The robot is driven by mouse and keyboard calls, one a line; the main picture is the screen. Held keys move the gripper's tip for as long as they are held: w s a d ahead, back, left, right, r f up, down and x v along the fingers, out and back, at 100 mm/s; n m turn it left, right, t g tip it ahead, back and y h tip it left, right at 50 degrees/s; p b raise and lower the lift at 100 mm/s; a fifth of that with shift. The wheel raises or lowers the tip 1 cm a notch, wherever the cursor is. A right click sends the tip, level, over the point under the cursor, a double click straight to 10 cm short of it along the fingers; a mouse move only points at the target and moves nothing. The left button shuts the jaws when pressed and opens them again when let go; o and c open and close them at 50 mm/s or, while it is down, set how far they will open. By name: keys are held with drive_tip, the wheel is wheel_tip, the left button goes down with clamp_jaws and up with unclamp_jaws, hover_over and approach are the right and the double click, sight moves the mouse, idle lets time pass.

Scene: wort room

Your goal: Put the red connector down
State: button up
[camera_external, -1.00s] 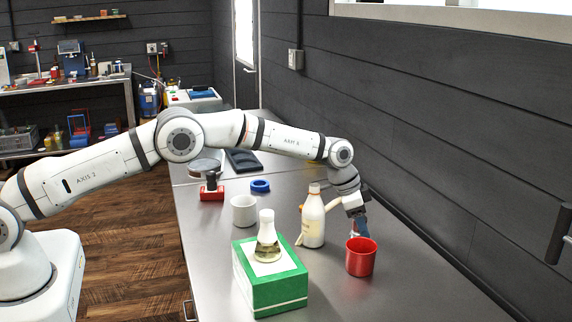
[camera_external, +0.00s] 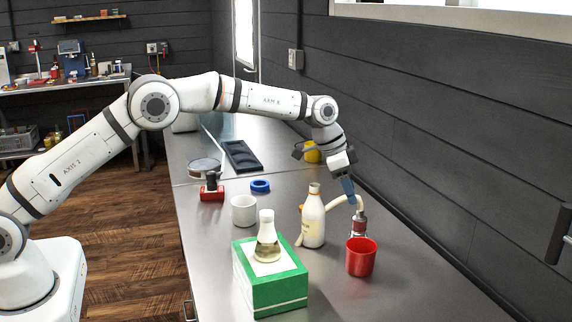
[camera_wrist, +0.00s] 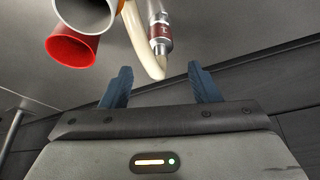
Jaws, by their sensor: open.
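The red connector (camera_external: 358,224) has a red body with metal ends and joins a cream hose (camera_external: 338,204). It stands about upright at the table, just behind the red mug, which hides its foot in the external view. The wrist view shows the connector (camera_wrist: 160,32) and the hose (camera_wrist: 144,45) beyond my fingertips. My gripper (camera_external: 349,188) is above and behind the connector, apart from it. In the wrist view my gripper (camera_wrist: 161,84) has its two blue fingers spread, with nothing held between them.
The red mug (camera_external: 361,260) is close in front of the connector. A white bottle (camera_external: 313,222) stands to its left. A flask (camera_external: 267,240) stands on a green box (camera_external: 272,288). A white mug (camera_external: 243,211) and blue ring (camera_external: 260,186) are farther left. The dark wall runs along the right.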

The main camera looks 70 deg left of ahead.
drive_tip(key=s+d+r+n, duration=0.1)
drive_tip(key=s+r, duration=0.4)
drive_tip(key=s, duration=0.3)
drive_tip(key=s+d+r+y, duration=0.1)
drive_tip(key=s+r, duration=0.5)
drive_tip(key=s, duration=0.3)
drive_tip(key=s+d+r+n, duration=0.1)
drive_tip(key=s+r, duration=0.4)
drive_tip(key=s, duration=0.3)
drive_tip(key=s+f+n, duration=0.1)
drive_tip(key=s+f, duration=0.2)
drive_tip(key=s, duration=1.1)
drive_tip(key=s+f+n, duration=0.1)
drive_tip(key=s+f, duration=0.2)
drive_tip(key=s, duration=1.2)
drive_tip(key=shift+d+g+y, duration=0.2)
drive_tip(key=shift+g+y, duration=0.2)
